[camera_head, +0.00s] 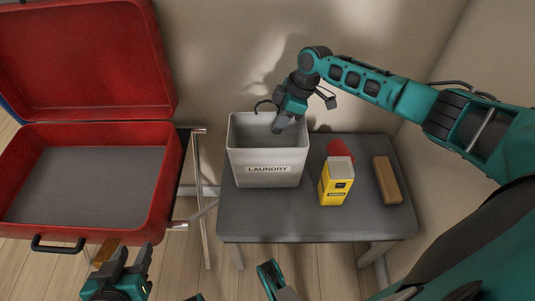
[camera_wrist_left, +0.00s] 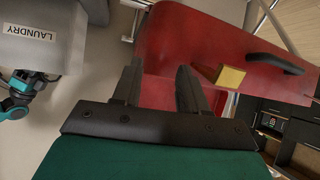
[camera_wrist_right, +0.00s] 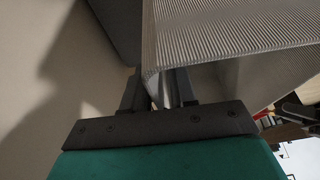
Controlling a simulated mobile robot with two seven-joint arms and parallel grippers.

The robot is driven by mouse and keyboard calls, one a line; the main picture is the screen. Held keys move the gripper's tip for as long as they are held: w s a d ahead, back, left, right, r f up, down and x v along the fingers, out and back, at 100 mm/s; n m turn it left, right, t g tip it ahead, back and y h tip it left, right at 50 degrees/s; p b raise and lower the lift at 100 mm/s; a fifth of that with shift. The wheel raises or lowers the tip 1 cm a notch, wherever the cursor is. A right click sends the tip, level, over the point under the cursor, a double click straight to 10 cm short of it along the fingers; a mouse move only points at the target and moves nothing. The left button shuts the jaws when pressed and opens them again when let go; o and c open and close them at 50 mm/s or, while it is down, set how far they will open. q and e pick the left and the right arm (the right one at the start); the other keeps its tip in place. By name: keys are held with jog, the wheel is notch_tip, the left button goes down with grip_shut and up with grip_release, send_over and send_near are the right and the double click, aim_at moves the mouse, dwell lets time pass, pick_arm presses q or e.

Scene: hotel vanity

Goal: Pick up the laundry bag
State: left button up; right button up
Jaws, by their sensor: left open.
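The laundry bag (camera_head: 268,180) is a white, open-topped, bin-like bag with a LAUNDRY label. It stands upright on the grey table (camera_head: 310,222). Its labelled side also shows in the left wrist view (camera_wrist_left: 70,12). My right gripper (camera_head: 282,124) reaches down at the bag's back rim. In the right wrist view the ribbed bag wall (camera_wrist_right: 225,30) passes between the close-set fingers (camera_wrist_right: 158,85), which look shut on it; the contact is partly hidden. My left gripper (camera_head: 131,260) is open and empty near the red suitcase's front edge, away from the bag; its fingers show (camera_wrist_left: 158,80).
An open red suitcase (camera_head: 150,215) lies left of the table. A yellow box (camera_head: 336,188), a red item (camera_head: 340,149) and a brown block (camera_head: 387,180) stand right of the bag. A wall is close behind. The table's front strip is clear.

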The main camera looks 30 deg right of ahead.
grip_shut()
dwell(0.4)
jog(key=shift+r, duration=0.1)
